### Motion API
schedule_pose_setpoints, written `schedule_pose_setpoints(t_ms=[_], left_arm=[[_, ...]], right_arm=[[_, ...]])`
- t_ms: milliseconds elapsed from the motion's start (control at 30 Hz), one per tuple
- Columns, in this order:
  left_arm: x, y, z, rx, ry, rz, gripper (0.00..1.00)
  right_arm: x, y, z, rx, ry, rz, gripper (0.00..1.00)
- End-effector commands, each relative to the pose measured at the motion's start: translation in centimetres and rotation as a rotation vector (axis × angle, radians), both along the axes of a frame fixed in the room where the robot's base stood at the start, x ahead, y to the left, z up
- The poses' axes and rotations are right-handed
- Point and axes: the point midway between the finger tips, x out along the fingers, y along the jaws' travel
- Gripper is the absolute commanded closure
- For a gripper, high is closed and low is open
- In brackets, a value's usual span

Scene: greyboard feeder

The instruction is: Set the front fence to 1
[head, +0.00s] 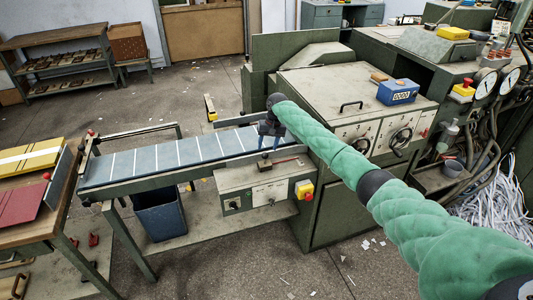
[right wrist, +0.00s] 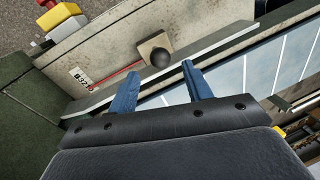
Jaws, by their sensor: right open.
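The front fence (right wrist: 218,42) is a long pale bar along the near edge of the striped feed belt (head: 180,152). In the right wrist view a dark round knob (right wrist: 161,58) on a square tan block stands beside the fence. A thin red line (right wrist: 118,75) runs from near the block toward a small white label (right wrist: 82,80) with black digits, apparently including 3, 2, 1 and 0. Which digit is indicated I cannot tell. My right gripper (head: 269,142) is open above the belt's near edge; its blue fingers (right wrist: 157,82) are apart, with the knob beyond their tips. My left gripper is not in view.
A control box (head: 255,188) with a red-and-yellow stop button (head: 305,190) hangs below the belt's near side. The green machine (head: 355,115) stands right of the belt. A wooden table (head: 35,235) with red and yellow boards is at the left.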

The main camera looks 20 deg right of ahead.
Motion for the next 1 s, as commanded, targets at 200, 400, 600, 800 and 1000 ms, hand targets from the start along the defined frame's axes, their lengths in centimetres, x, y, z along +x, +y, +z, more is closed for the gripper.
schedule_pose_setpoints(t_ms=[200,400,600,800,1000], left_arm=[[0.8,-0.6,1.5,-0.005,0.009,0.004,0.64],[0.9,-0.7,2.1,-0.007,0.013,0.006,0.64],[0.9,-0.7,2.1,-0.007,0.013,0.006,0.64],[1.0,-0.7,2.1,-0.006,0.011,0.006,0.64],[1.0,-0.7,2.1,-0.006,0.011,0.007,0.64]], right_arm=[[-0.1,-0.5,2.2,0.000,0.000,-0.002,0.50],[-0.1,-0.6,2.9,0.000,0.001,-0.001,0.50],[-0.1,-0.6,3.0,0.000,0.001,-0.001,0.50],[-0.2,-0.5,2.7,-0.001,0.001,0.002,0.50],[-2.7,2.0,-0.5,-0.004,-0.004,0.057,0.50]])
